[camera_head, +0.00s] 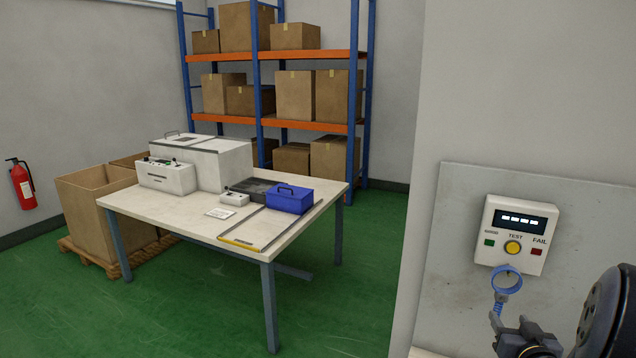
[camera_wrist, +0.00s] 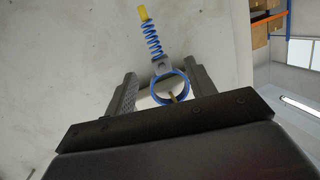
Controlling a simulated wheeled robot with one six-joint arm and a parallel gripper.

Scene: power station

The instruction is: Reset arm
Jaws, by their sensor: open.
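My gripper (camera_head: 512,325) is at the lower right in the head view, in front of a grey wall panel. In the wrist view its two dark fingers stand apart (camera_wrist: 163,78). A blue ring (camera_wrist: 170,87) with a blue coil and a yellow tip (camera_wrist: 142,13) shows between and beyond the fingers. In the head view the blue ring (camera_head: 507,269) is just above the gripper, under the tester. I cannot tell whether the fingers touch it. The white tester (camera_head: 515,235) on the panel has a lit display, a yellow TEST button and a FAIL label.
A table (camera_head: 185,212) at the left carries a blue toolbox (camera_head: 290,199), a white machine (camera_head: 222,161) and small items. Behind it stands a shelf rack (camera_head: 300,126) with cardboard boxes. A fire extinguisher (camera_head: 22,186) hangs at far left. Green floor (camera_head: 360,290) is clear before the wall.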

